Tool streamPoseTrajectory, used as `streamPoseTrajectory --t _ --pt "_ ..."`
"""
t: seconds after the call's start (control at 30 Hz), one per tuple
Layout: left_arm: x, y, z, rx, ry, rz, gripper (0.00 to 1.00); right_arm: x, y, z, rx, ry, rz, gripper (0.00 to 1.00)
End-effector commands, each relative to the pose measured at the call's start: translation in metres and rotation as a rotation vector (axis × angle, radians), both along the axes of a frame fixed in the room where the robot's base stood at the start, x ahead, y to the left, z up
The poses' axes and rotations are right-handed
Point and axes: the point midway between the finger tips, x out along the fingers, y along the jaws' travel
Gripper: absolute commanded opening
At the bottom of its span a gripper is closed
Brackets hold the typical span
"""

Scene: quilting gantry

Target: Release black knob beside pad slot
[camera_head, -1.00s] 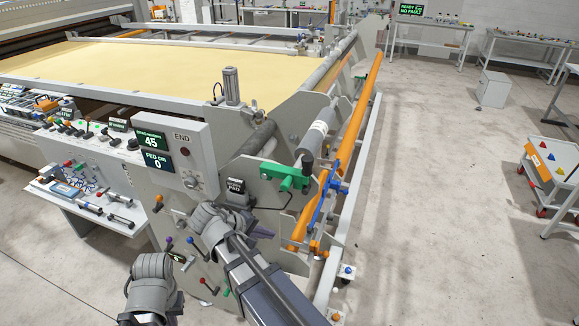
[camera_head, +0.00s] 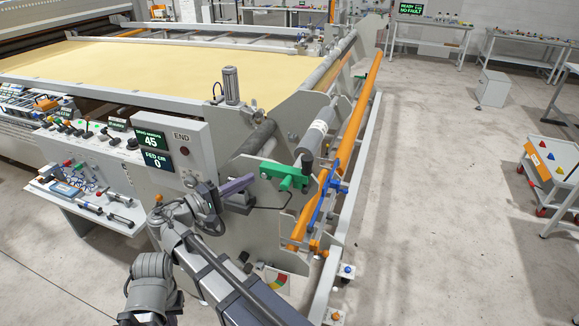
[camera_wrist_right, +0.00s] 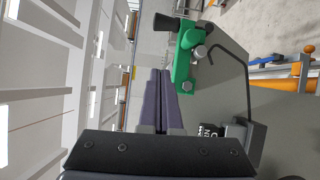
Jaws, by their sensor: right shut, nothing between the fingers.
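My right gripper (camera_head: 248,180) is shut and empty, its purple fingers pointing right in front of the end plate. In the right wrist view the closed fingers (camera_wrist_right: 160,75) point toward a green bracket (camera_wrist_right: 184,58). A black knob-like part (camera_wrist_right: 166,23) sits at the bracket's end, past the fingertips and apart from them. A dark box with a label (camera_wrist_right: 255,138) is on the plate beside the fingers; I cannot tell if it is the pad slot. In the head view the green bracket (camera_head: 284,174) is just right of the fingertips. My left gripper is out of view.
The control box (camera_head: 176,145) marked END, with two displays, stands left of my right gripper. A grey roller (camera_head: 311,145) and an orange rail (camera_head: 352,140) run along the right side. A tool shelf (camera_head: 95,212) stands at left.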

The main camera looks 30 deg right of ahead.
Motion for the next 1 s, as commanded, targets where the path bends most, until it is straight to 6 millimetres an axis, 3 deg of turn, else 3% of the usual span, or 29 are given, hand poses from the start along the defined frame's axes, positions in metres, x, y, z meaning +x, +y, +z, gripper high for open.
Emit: streamPoseTrajectory --t 0.27,0.7,1.0 --pt "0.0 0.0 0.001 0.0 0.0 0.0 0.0 0.002 -0.018 0.0 0.002 0.0 -0.002 0.0" --pt "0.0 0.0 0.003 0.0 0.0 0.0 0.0 0.018 -0.103 0.003 0.002 0.0 -0.004 0.0" --pt "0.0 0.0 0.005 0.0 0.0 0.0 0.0 -0.003 -0.128 0.004 0.002 0.0 0.0 0.0"
